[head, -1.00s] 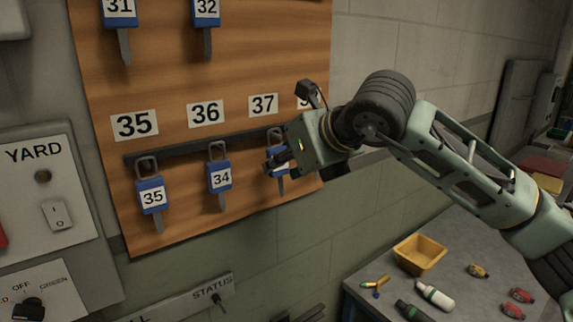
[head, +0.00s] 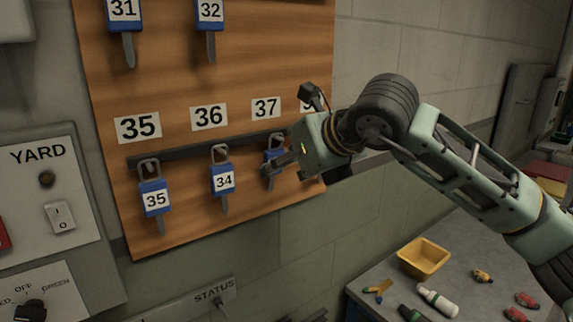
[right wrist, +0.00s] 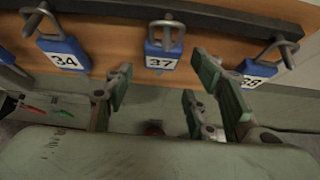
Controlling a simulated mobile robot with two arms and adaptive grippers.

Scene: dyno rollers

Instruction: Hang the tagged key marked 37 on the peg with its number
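The blue-tagged key marked 37 (right wrist: 162,60) hangs by its shackle from the dark peg rail, between the 34 and 38 tags. In the head view this tag (head: 273,158) hangs below the printed 37 label (head: 266,108), partly hidden by my fingers. My right gripper (right wrist: 162,80) is open, its two fingers apart on either side of the 37 tag and not closed on it. It also shows in the head view (head: 280,166), coming from the right. My left gripper is not in view.
The 34 tag (head: 223,180) hangs under label 36 (head: 208,117), and the 35 tag (head: 155,199) under label 35 (head: 138,127). The 38 tag (right wrist: 257,70) hangs close beside my right finger. A yellow bin (head: 424,258) stands on the bench.

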